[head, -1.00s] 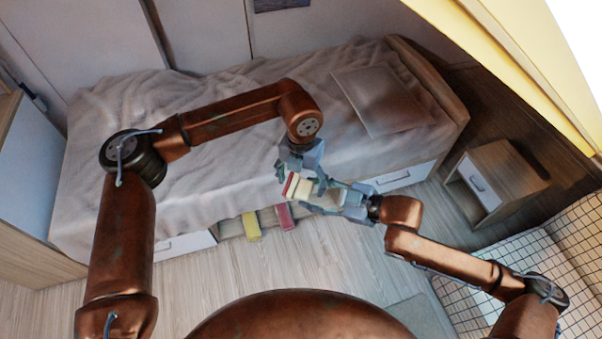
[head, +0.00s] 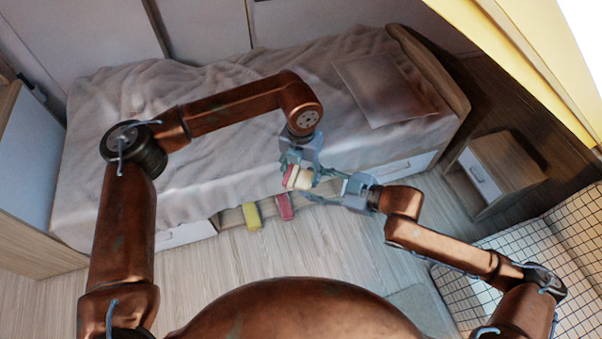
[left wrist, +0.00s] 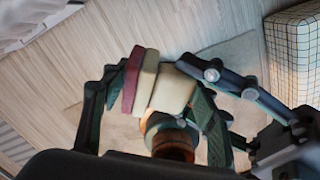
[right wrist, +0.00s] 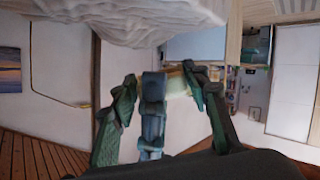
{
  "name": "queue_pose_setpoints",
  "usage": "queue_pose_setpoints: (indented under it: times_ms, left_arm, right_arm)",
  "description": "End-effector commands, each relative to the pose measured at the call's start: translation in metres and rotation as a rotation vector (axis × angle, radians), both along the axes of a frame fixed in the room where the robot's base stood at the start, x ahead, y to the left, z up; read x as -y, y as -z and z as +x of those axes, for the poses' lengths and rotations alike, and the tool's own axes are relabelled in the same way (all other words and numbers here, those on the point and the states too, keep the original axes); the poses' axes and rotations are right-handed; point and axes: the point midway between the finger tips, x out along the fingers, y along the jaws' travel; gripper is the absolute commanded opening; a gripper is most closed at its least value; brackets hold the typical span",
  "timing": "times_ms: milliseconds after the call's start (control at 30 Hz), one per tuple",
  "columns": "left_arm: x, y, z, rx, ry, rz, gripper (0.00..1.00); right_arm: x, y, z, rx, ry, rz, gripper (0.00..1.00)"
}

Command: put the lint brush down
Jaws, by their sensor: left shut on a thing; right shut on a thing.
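The lint brush (head: 301,178), a red and cream block, is held in the air in front of the bed. In the left wrist view it shows a red layer and cream layers (left wrist: 168,88) between my left gripper's fingers. My left gripper (head: 298,163) comes from above and is shut on it. My right gripper (head: 322,184) comes from the right and is also shut on it. In the right wrist view only a small cream part (right wrist: 177,83) shows between the right fingers (right wrist: 160,112), behind a left finger.
The bed (head: 220,120) has a rumpled cover and a pillow (head: 385,90). A nightstand (head: 500,165) stands at the right. The wood floor (head: 235,272) in front is clear.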

Motion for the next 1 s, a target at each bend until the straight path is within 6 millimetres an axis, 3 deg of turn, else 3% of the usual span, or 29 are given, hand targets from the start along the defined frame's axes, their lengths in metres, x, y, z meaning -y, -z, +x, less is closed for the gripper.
queue_pose_setpoints:
  times_ms: [67,100,400,767,1000]
  left_arm:
    - [0.003,-0.001,-0.002,-0.002,0.006,-0.007,0.31]
    - [0.004,-0.001,-0.002,-0.003,0.006,-0.007,0.28]
    - [0.003,-0.001,-0.001,-0.002,0.004,-0.005,0.24]
    - [0.002,0.0,-0.001,-0.001,0.003,-0.004,0.24]
    - [0.002,-0.001,-0.001,-0.001,0.003,-0.004,0.24]
  right_arm:
    - [-0.001,-0.002,0.0,0.002,-0.002,0.004,0.13]
    - [-0.001,-0.002,0.0,0.002,-0.002,0.004,0.43]
    - [-0.001,-0.001,0.0,0.002,-0.001,0.002,0.63]
    - [0.004,-0.002,-0.002,0.001,0.0,0.002,0.63]
    - [0.032,-0.013,-0.015,0.002,0.002,-0.004,0.63]
